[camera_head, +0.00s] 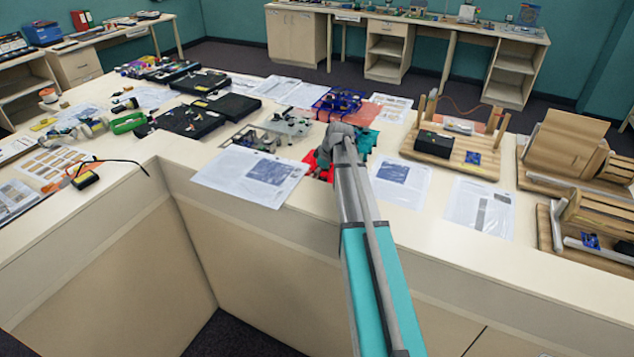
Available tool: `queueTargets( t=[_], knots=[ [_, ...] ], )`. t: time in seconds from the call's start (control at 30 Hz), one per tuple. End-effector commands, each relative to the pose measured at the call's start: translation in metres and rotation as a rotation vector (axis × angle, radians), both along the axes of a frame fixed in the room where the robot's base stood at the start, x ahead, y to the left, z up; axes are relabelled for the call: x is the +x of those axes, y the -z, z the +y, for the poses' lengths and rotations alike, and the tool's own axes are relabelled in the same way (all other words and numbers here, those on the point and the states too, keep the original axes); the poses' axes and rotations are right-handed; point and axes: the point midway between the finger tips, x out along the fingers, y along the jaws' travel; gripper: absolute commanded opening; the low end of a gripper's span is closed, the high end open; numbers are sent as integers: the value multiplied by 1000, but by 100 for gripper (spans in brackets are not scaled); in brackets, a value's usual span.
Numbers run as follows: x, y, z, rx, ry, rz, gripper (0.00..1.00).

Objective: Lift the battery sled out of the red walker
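A red object (318,166), likely the red walker, sits near the front edge of the counter. My arm reaches forward over it, and the arm's grey wrist (338,135) covers most of it. Only a red part to the left of the wrist shows. My gripper's fingers are hidden behind the wrist, so I cannot see whether they touch anything. I cannot make out the battery sled. A teal piece (369,137) shows just right of the wrist; I cannot tell what it belongs to.
A grey walker-like device (288,127) stands left of the wrist, and a blue frame (338,101) stands behind it. A wooden board with posts (455,152) is to the right. Printed sheets (250,173) lie on both sides. Black cases (183,121) crowd the left.

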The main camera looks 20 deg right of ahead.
Motion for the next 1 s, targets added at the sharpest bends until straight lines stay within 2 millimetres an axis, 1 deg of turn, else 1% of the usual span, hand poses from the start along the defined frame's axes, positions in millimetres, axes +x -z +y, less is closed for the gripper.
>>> queueTargets(
  t=[0.33, 0.57, 0.77, 1.0],
  knots=[
    [0, 0, 0, 0, 0, 0, 0],
    [0, -7, 0, 0, 0, 0, 0],
    [0, -20, 0, 0, 1, 0, 0],
    [0, -43, -1, 0, 1, 0, 0]
  ],
)
